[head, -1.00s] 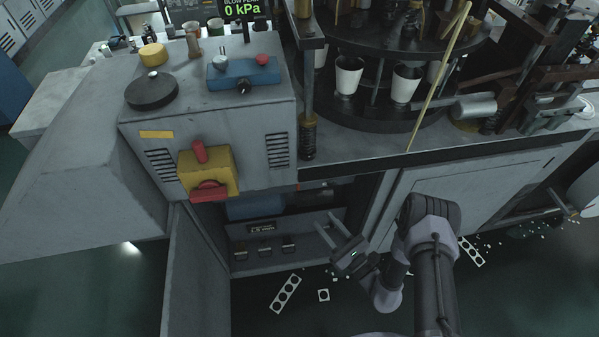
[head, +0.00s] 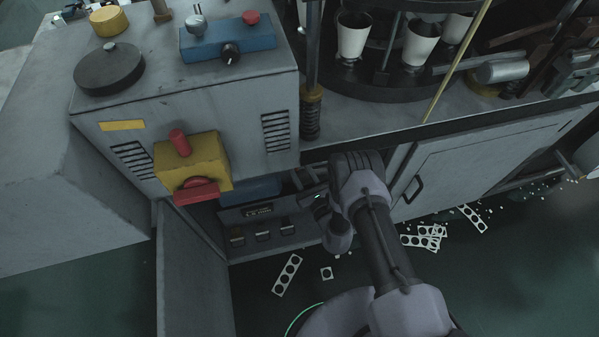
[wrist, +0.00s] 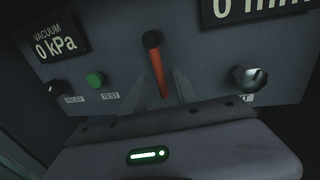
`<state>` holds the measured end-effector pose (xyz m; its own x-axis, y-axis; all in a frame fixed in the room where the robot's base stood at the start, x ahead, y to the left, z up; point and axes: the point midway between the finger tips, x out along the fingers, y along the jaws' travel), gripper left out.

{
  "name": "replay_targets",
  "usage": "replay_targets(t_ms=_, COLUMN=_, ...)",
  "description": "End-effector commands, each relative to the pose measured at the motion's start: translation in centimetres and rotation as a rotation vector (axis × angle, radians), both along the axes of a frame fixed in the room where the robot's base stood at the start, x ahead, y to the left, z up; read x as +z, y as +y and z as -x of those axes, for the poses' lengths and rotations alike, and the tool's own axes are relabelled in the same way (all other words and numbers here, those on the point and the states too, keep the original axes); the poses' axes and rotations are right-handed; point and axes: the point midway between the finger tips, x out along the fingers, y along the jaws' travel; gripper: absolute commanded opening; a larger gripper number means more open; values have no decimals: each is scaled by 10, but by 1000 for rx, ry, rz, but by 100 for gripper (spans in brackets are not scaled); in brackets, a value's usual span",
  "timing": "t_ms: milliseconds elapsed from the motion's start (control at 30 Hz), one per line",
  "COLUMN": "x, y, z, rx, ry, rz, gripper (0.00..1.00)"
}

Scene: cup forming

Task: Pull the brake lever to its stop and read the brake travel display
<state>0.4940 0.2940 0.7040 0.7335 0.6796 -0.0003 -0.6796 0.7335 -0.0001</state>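In the wrist view an orange-red lever (wrist: 158,70) with a round black knob stands on the grey panel, nearly upright. My gripper (wrist: 163,76) has its two fingers apart, one on each side of the lever's lower part in this view. I see no finger clearly touching it. A dark display (wrist: 258,8) at the top right reads 0 with what looks like mm, cut off by the frame edge; its label is out of view. In the head view my gripper (head: 312,184) is inside the open cabinet bay, partly hidden by my arm, and the lever cannot be made out.
On the panel are a vacuum display (wrist: 58,38) reading 0 kPa, a green button (wrist: 95,79) and a silver knob (wrist: 250,78). The open cabinet door (head: 193,270) stands left of the bay. A yellow box with a red handle (head: 192,165) juts out above.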

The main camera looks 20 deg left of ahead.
Motion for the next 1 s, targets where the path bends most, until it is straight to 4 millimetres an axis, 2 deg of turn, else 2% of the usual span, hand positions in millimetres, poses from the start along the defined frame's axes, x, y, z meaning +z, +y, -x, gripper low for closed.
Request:
replay_targets(t_ms=100, x=0, y=5, z=-6, rx=-1, ry=0, rz=0, gripper=35)
replay_targets(t_ms=333, x=1, y=6, z=-7, rx=-1, ry=1, rz=-1, gripper=35)
replay_targets(t_ms=367, x=1, y=6, z=-7, rx=-1, ry=1, rz=-1, gripper=31)
replay_targets(t_ms=500, x=1, y=6, z=-7, rx=-1, ry=0, rz=0, gripper=4)
replay_targets(t_ms=533, x=1, y=6, z=-7, rx=-1, ry=0, rz=0, gripper=0)
replay_targets(t_ms=1000, x=0, y=5, z=-7, rx=-1, ry=1, rz=1, gripper=0)
